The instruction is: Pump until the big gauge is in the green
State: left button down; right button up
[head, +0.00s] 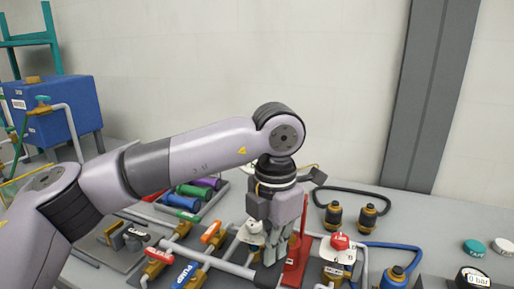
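My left gripper (273,258) points down over the middle of the skid, just left of a red upright part (297,262). Its fingers look close together, but I cannot tell whether they are open, shut or touching the red part. A blue handle marked PUMP (186,277) lies at the bottom edge, left of the gripper. A dark round gauge (474,279) reading 0 bar is cut off at the lower right. I cannot tell whether it is the big gauge, and no green band shows on it. My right gripper is not in view.
Red and orange valve handles (211,232) sit on pipes left of the gripper. A red knob (340,242) and black-and-brass couplings (367,217) with hoses stand right. A tray of coloured cylinders (186,201) lies behind my arm. A blue tank (60,112) stands far left.

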pick_arm(q)
notch_tip(320, 180, up, 4)
jog(key=shift+r+p, duration=0.15)
jog(key=shift+p, duration=1)
notch_tip(320, 180, up, 4)
jog(key=p, duration=0.2)
jog(key=shift+r+p, duration=0.1)
jog(key=shift+p, duration=0.2)
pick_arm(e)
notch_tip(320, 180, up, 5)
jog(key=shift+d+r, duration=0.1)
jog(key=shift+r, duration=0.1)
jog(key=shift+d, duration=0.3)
